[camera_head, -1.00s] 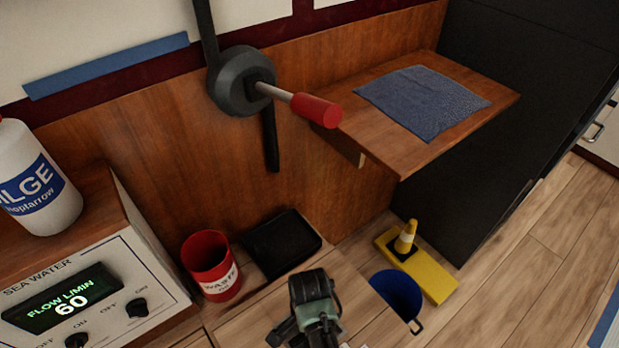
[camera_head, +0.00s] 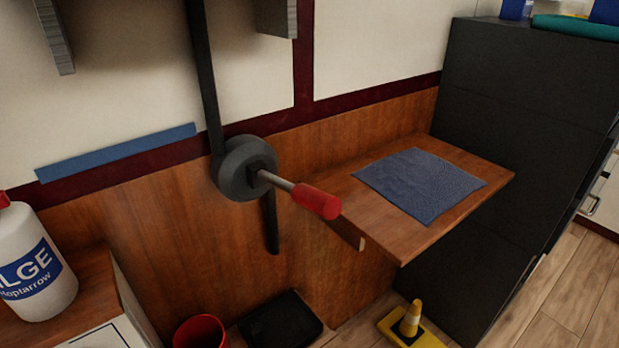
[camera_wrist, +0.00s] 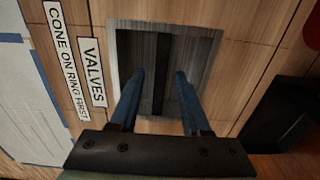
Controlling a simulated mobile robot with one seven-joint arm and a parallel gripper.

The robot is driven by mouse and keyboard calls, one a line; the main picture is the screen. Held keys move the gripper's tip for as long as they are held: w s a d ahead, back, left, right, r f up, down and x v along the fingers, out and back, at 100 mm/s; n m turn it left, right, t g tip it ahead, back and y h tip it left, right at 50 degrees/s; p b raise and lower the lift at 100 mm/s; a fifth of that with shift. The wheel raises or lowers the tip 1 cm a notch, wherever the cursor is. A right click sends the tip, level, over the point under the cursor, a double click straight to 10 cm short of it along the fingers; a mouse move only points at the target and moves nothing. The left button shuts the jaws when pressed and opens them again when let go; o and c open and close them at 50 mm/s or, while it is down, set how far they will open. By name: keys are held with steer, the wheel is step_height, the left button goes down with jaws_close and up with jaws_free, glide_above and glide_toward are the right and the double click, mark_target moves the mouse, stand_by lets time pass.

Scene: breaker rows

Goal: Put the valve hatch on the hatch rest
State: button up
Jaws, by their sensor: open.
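In the wrist view a grey rectangular panel or recess (camera_wrist: 200,50) with a dark bar along its middle is set in a wooden surface beside a "VALVES" label (camera_wrist: 92,72). It appears to be the valve hatch place; I cannot tell whether the hatch is closed there. My gripper (camera_wrist: 159,73) is open, its two blue fingers pointing at the dark bar from either side; contact cannot be judged. A flat black tray or pad (camera_head: 280,321) lies by the wooden wall, with a black shape (camera_wrist: 275,115) at right in the wrist view; whether it is the hatch rest is unclear.
A wall crank with a red grip (camera_head: 316,201) sticks out beside a wooden shelf (camera_head: 395,241) bearing a blue cloth (camera_head: 418,185). A red bin (camera_head: 200,333), a white bottle (camera_head: 37,270) and a yellow cone (camera_head: 410,318) stand lower. A "CONE ON RING FIRST" label (camera_wrist: 66,62) is nearby.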

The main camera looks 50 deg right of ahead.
step_height(320, 180, up, 12)
steer(key=p, duration=0.4)
steer(key=shift+f, duration=0.25)
